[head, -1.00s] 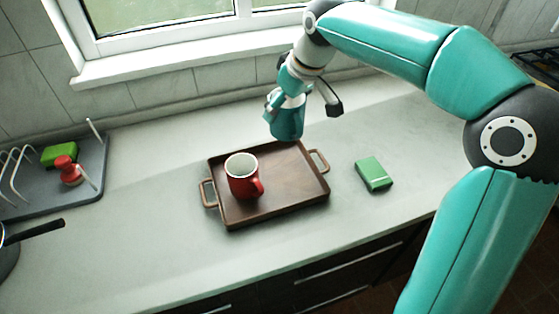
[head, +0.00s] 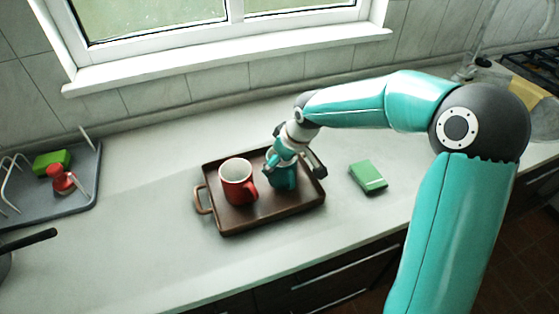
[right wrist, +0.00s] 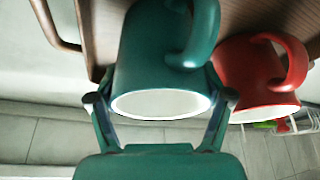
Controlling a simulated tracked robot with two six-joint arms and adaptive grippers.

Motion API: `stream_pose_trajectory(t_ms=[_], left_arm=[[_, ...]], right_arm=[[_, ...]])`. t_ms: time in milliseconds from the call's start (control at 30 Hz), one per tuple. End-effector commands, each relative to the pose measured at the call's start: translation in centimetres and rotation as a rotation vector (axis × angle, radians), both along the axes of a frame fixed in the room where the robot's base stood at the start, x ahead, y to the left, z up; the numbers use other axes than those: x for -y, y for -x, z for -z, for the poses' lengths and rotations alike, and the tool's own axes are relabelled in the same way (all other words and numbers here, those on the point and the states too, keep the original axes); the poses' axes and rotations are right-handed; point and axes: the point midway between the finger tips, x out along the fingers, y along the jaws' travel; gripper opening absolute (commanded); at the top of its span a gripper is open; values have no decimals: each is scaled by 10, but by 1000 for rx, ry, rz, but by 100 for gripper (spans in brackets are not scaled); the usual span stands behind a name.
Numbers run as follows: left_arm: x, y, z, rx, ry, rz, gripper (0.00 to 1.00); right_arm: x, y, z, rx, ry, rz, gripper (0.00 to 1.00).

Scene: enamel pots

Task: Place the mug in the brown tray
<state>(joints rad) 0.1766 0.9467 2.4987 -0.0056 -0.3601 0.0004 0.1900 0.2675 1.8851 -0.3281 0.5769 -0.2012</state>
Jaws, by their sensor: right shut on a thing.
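A teal mug (head: 284,181) is held by my right gripper (head: 281,162) in the right half of the brown tray (head: 240,226). The right wrist view shows the teal mug (right wrist: 160,60) between the two fingers of the gripper (right wrist: 162,100), its white rim towards the palm and its handle on the far side. I cannot tell whether its base touches the tray floor. A red mug (head: 236,184) stands upright in the tray's left half; it also shows beside the teal mug in the right wrist view (right wrist: 255,82). My left gripper is not in view.
A green box (head: 368,176) lies on the counter right of the tray. A grey dish rack (head: 80,190) with a green sponge (head: 52,162) and a red object (head: 61,181) stands at the far left. A dark pan handle (head: 30,238) juts in below it. The counter between is clear.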

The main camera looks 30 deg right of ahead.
Motion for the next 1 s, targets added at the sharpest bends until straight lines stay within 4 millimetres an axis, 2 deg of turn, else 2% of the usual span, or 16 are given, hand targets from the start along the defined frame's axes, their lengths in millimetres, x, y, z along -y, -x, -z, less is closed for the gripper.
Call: stream_pose_trajectory(t_ms=[267,300,433,767,867,1000], left_arm=[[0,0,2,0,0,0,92],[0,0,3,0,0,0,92],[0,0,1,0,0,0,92],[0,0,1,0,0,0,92],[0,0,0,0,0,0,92],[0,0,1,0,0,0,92]], right_arm=[[0,-1,1,2,1,0,31],[0,0,2,1,0,0,80],[0,0,1,1,0,0,100],[0,0,1,1,0,0,100],[0,0,-3,2,1,0,100],[1,5,-18,5,1,0,100]])
